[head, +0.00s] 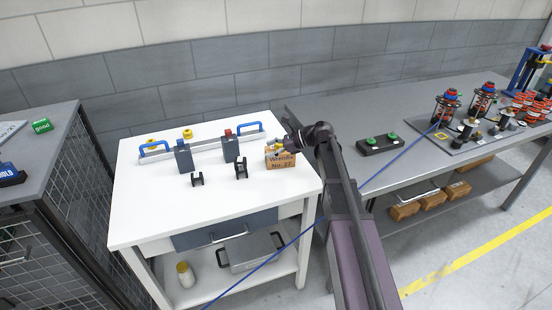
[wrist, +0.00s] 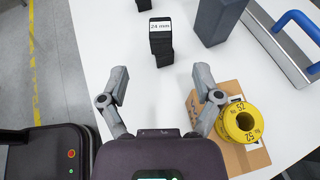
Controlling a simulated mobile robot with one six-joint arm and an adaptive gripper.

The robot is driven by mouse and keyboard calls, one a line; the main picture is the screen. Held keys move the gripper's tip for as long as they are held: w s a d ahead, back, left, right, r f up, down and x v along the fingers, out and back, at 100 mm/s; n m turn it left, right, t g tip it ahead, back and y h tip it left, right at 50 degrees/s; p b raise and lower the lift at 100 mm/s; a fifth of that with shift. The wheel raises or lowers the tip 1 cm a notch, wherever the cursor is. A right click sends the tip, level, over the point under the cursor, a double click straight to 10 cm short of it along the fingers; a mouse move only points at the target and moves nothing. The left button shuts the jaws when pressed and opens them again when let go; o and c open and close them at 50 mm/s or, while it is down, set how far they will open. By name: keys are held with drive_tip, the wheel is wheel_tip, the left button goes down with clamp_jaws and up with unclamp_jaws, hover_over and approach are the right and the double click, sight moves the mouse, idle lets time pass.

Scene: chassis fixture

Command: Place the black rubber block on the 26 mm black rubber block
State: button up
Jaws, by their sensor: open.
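A black block labelled "24 mm" (wrist: 160,25) stands on the white table in the wrist view, ahead of my gripper (wrist: 160,85). In the head view it appears to be the right-hand small black block (head: 241,168). A second small black block (head: 197,180) stands to its left; its edge shows at the top of the wrist view (wrist: 144,5). I cannot read a size on the second block, so no 26 mm label is legible. My gripper is open, with only table between its fingers, at the table's right side near the cardboard box.
The cardboard wrench box (head: 280,162) and yellow "52" weight (wrist: 243,122) are close beside my right finger. Behind the blocks stand grey posts (head: 230,148) and a rail with blue handles (head: 250,128). The white table's front (head: 150,225) is clear.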

drive_tip(key=s+d+f+n+h, duration=0.3)
drive_tip(key=s+n, duration=0.3)
drive_tip(key=s, duration=0.2)
drive_tip(key=s+d+f+n+g+h, duration=0.1)
drive_tip(key=s+d+f+n+h, duration=0.3)
drive_tip(key=s, duration=0.4)
drive_tip(key=s+d+f+n+h, duration=0.4)
drive_tip(key=s+d+n+h, duration=0.1)
drive_tip(key=s+n, duration=0.3)
drive_tip(key=shift+s+f+n+g+h, duration=0.25)
drive_tip(key=shift+n+g+h, duration=0.05)
drive_tip(key=shift+n+h, duration=0.35)
drive_tip(key=shift+r+p, duration=1.85)
